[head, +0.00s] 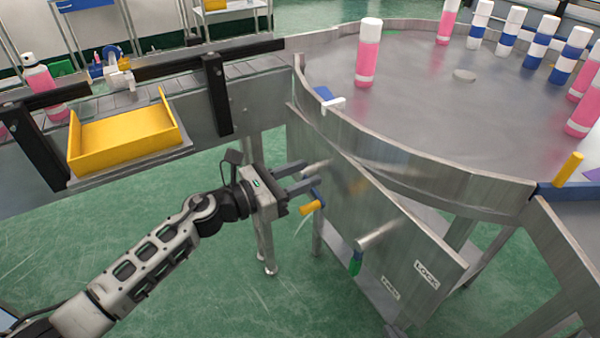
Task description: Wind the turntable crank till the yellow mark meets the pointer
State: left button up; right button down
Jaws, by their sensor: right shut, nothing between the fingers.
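The steel turntable (420,80) fills the upper right, with cans standing on it. A yellow crank handle (312,207) on a blue arm is at the left of the front panel (345,205). My left gripper (306,175) is beside the crank, just above the yellow handle. Its two fingers are apart with nothing clearly between them. A small white piece (333,105) beside a blue patch on the rim may be the pointer; I cannot tell. I cannot make out a yellow mark on the turntable surface. My right gripper is out of view.
A yellow tray (125,136) sits by the conveyor (180,85) at left. A yellow post (568,170) stands at the right rim. Green floor is open below my left arm.

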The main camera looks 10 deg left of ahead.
pick_arm(q)
grip_shut()
dwell(1.4)
grip_release()
jog(key=b+v, duration=0.3)
jog(key=v, duration=1.3)
jog(key=shift+r, duration=0.1)
